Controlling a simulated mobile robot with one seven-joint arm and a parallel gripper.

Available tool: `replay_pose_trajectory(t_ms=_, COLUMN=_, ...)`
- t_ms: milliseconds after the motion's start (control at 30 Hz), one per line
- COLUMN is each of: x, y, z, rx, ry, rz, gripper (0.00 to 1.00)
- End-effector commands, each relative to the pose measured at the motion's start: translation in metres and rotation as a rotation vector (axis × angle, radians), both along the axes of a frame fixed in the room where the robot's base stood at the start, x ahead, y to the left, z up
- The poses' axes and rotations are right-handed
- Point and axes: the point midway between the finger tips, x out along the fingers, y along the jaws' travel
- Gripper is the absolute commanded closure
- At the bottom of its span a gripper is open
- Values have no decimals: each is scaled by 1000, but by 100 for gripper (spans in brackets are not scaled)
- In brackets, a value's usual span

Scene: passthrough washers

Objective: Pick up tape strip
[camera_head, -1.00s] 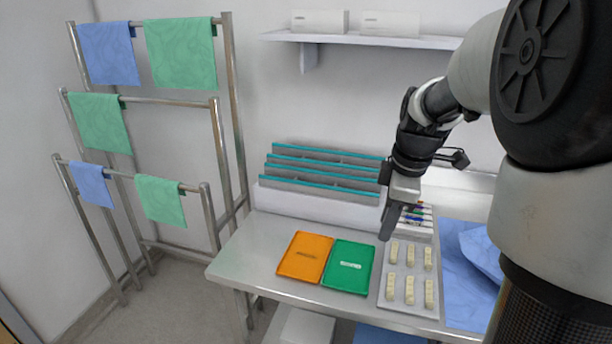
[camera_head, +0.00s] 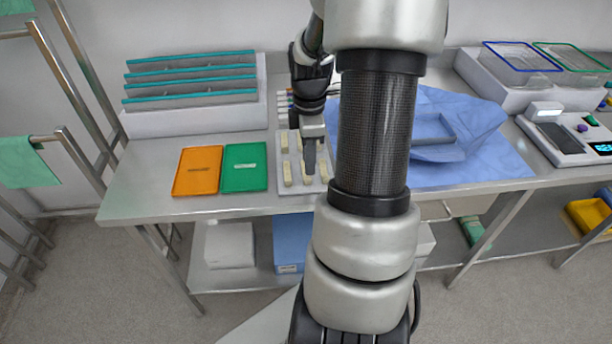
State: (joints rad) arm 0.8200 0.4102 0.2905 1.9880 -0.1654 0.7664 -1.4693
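Several short cream-coloured pieces (camera_head: 287,173) lie in two rows on a flat grey tray (camera_head: 279,160) on the metal table; I cannot tell for certain whether these are the tape strips. My gripper (camera_head: 310,170) points down over the middle of this tray, among the pieces. Its narrow dark fingers overlap in this view, so their opening does not show. I cannot tell whether it touches a piece. My gripper and arm hide part of the tray's right side.
An orange tray (camera_head: 197,171) and a green tray (camera_head: 244,167) lie left of the grey tray. A teal-edged rack (camera_head: 190,98) stands behind them. Thin coloured items (camera_head: 284,104) lie behind the grey tray. A blue cloth (camera_head: 480,165) covers the table to the right.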

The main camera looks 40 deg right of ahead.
Motion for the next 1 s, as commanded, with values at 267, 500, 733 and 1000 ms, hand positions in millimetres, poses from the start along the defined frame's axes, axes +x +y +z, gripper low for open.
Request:
replay_pose_trajectory(t_ms=267, x=1, y=2, z=-28, rx=2, ry=3, rz=3, gripper=73)
replay_pose_trajectory(t_ms=500, x=2, y=2, z=-55, rx=0, ry=0, rz=2, gripper=73)
replay_pose_trajectory(t_ms=733, x=2, y=2, z=-56, rx=-1, ry=-1, rz=1, gripper=73)
replay_pose_trajectory(t_ms=1000, x=2, y=2, z=-56, rx=-1, ry=-1, rz=1, gripper=100)
